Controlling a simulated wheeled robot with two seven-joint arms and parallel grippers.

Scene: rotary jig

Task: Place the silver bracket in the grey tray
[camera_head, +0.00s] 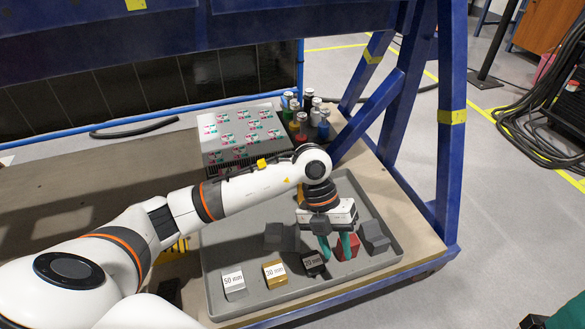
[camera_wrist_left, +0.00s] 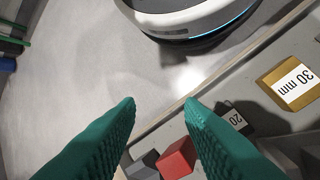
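The grey tray (camera_head: 222,300) lies on the workbench in the head view. A silver block labelled 50 mm (camera_head: 234,284) sits in its near left corner; I cannot make out another silver piece that is clearly a bracket. My left gripper (camera_head: 336,252) hangs over the tray's right part, green fingers pointing down near the red block. In the left wrist view the left gripper (camera_wrist_left: 160,102) has its fingertips apart with nothing between them. The red block (camera_wrist_left: 178,158) and a grey block beside it (camera_wrist_left: 143,164) show below the fingertips. My right gripper is not seen.
A gold 30 mm block (camera_head: 275,273) and a black 20 mm block (camera_head: 313,264) stand along the tray's near side. Behind the tray are a grey box with coloured markings (camera_head: 240,133) and several small bottles (camera_head: 300,126). A blue frame (camera_head: 447,130) rises at right.

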